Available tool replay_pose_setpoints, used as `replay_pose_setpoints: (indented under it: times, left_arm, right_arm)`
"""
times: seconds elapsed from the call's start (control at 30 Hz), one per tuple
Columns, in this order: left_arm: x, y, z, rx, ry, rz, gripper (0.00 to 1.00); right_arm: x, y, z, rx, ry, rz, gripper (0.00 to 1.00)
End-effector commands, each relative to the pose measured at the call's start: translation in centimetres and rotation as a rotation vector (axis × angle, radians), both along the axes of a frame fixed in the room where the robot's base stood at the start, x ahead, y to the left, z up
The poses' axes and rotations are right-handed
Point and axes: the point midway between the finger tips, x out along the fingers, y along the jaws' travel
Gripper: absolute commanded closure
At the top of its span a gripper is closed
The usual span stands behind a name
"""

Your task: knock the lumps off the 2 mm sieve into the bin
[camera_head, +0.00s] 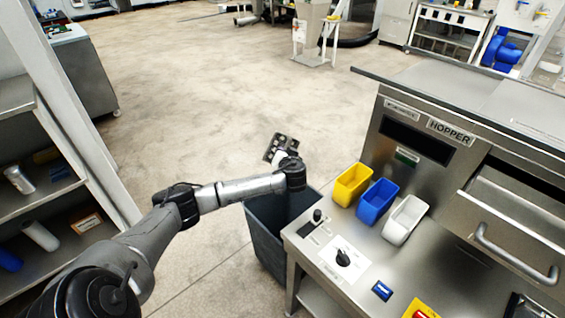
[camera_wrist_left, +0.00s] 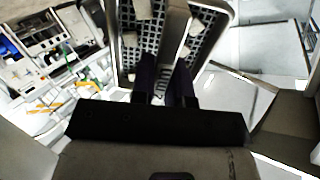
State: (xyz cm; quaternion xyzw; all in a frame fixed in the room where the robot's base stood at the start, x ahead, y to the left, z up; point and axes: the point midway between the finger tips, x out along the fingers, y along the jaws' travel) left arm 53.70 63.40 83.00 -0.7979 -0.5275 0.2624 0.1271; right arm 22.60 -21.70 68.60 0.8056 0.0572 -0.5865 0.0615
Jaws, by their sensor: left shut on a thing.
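My left gripper (camera_head: 287,160) is shut on the sieve (camera_head: 270,150), a dark framed mesh, and holds it tilted above the back of the bin (camera_head: 262,238). In the left wrist view the two dark fingers (camera_wrist_left: 166,70) grip the sieve (camera_wrist_left: 152,38) at its near side. Several pale lumps (camera_wrist_left: 142,9) show on the mesh in that view. The bin is a dark grey open container on the floor, left of the workbench; its inside is partly hidden by my left arm. My right gripper is not in view.
The steel workbench (camera_head: 372,262) stands right of the bin, with yellow (camera_head: 352,185), blue (camera_head: 376,202) and white (camera_head: 405,220) trays on it. The hopper machine (camera_head: 425,150) rises behind. Shelves (camera_head: 40,185) stand at left.

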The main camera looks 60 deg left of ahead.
Motion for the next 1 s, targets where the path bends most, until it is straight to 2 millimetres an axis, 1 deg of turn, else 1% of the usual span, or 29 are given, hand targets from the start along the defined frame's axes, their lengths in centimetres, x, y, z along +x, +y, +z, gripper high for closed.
replay_pose_setpoints:
  times: [0.03,0.2,0.6,0.8,1.0]
  left_arm:
    - [0.0,-0.1,-0.7,0.037,-0.012,-0.003,1.0]
    - [-0.2,-0.7,-0.6,0.162,-0.055,-0.002,1.0]
    - [-0.4,-1.3,-2.2,0.423,-0.144,0.0,1.0]
    - [-0.5,-1.5,-2.6,0.521,-0.177,0.0,1.0]
    - [-0.5,-1.7,-2.7,0.588,-0.2,0.0,1.0]
  right_arm:
    - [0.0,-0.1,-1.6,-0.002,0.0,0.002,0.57]
    - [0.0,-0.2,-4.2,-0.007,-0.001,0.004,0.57]
    - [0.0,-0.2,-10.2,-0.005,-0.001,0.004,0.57]
    - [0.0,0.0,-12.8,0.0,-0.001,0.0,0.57]
    - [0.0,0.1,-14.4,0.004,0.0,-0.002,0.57]
